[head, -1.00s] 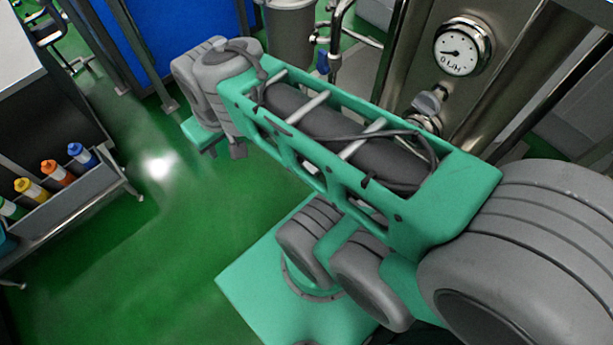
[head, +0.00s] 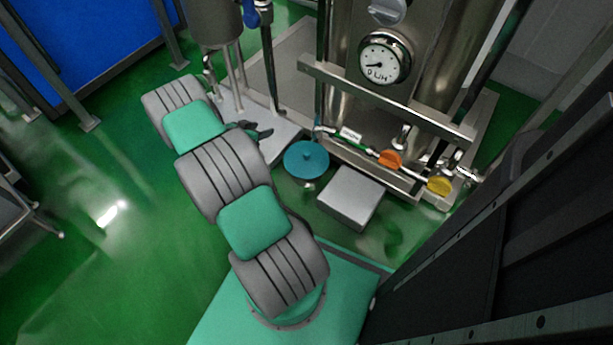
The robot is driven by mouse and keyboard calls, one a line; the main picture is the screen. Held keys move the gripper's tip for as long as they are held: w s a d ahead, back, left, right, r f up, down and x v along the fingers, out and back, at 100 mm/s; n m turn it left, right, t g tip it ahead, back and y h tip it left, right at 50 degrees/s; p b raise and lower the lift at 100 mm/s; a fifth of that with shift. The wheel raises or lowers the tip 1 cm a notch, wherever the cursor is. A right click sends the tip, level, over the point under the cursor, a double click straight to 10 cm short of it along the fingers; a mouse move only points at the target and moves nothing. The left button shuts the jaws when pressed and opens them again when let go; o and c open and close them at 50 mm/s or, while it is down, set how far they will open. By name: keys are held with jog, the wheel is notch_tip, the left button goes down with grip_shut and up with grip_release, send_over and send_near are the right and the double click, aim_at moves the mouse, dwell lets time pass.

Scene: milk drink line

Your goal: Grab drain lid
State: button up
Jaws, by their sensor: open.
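A round blue-teal disc (head: 306,163), which looks like the drain lid, is low down in front of the steel machine, right of the picture's middle-left. A small dark spot marks its centre. My gripper (head: 262,132) shows as dark fingers at the end of my arm, up and left of the disc. It is open and apart from the disc, with nothing seen between its fingers. The hand is small in the picture and partly hidden by my arm.
A grey metal box (head: 351,197) stands right of the disc. The steel machine behind has a gauge (head: 386,58), an orange valve handle (head: 390,159) and a yellow one (head: 440,185) on low pipes. A steel vessel (head: 215,22) stands upper left. Green floor (head: 110,245) at left is clear.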

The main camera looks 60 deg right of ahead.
aim_at(305, 157)
jog(key=s+d+f+b, duration=0.1)
jog(key=s+f, duration=0.2)
jog(key=f, duration=0.3)
jog(key=s+d+f+m+h+b, duration=0.1)
jog(key=s+d+f+b, duration=0.1)
jog(key=s+f, duration=0.2)
jog(key=s+d+f+g+h+b, duration=0.1)
jog(key=s+f, duration=0.3)
jog(key=f, duration=0.4)
jog(key=shift+s+d+f+m+b, duration=0.15)
jog(key=shift+s+f+m+b, duration=0.2)
jog(key=shift+b, duration=0.35)
jog(key=b+x, duration=0.3)
jog(key=x, duration=0.3)
jog(key=shift+s+d, duration=0.15)
jog(key=shift+d, duration=0.55)
jog(key=shift+r, duration=0.1)
jog(key=shift+c, duration=0.2)
grip_shut()
